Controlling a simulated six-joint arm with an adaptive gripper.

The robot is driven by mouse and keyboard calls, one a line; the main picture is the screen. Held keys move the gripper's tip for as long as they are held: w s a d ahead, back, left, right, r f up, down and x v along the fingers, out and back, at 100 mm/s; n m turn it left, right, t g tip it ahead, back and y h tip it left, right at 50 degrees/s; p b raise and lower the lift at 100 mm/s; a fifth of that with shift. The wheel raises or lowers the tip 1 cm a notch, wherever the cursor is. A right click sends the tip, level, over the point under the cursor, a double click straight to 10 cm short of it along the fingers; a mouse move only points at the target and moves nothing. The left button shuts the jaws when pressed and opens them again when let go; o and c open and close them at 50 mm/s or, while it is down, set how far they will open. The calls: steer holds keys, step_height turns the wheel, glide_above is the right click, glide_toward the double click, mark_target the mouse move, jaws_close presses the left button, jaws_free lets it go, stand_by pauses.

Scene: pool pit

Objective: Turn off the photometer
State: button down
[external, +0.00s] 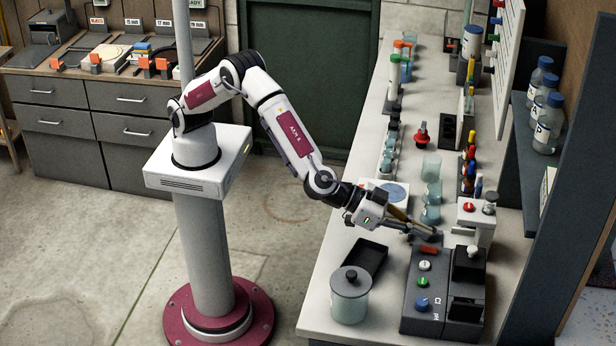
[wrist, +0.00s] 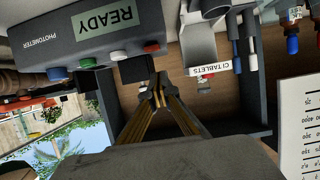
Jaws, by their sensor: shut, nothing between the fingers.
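The photometer (external: 411,318) is a dark grey box near the front end of the bench. In the wrist view the photometer (wrist: 75,42) appears upside down, and its display (wrist: 119,14) reads READY. The red switch also shows in the wrist view (wrist: 151,47). My gripper (external: 434,235) is shut and empty, just beyond the red end of the panel. In the wrist view its fingertips (wrist: 158,87) are close together, near the red switch; contact cannot be told.
A black tray (external: 366,257) and a lidded jar (external: 351,296) stand left of the photometer. A white dispenser (external: 476,222) labelled CL TABLETS (wrist: 209,69) stands behind it. Glass beakers (external: 431,190) and bottles line the bench farther back.

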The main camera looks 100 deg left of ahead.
mark_target(415, 249)
steer(key=shift+s+f, duration=0.15)
steer(key=shift+f, duration=0.6)
steer(key=shift+s+f, duration=0.1)
steer(key=shift+f, duration=0.6)
steer(key=shift+f, duration=0.1)
steer(key=shift+s+f, duration=0.1)
steer(key=shift+f, duration=0.15)
steer(key=shift+r, duration=0.2)
steer(key=shift+r, duration=0.6)
steer(key=shift+r, duration=0.15)
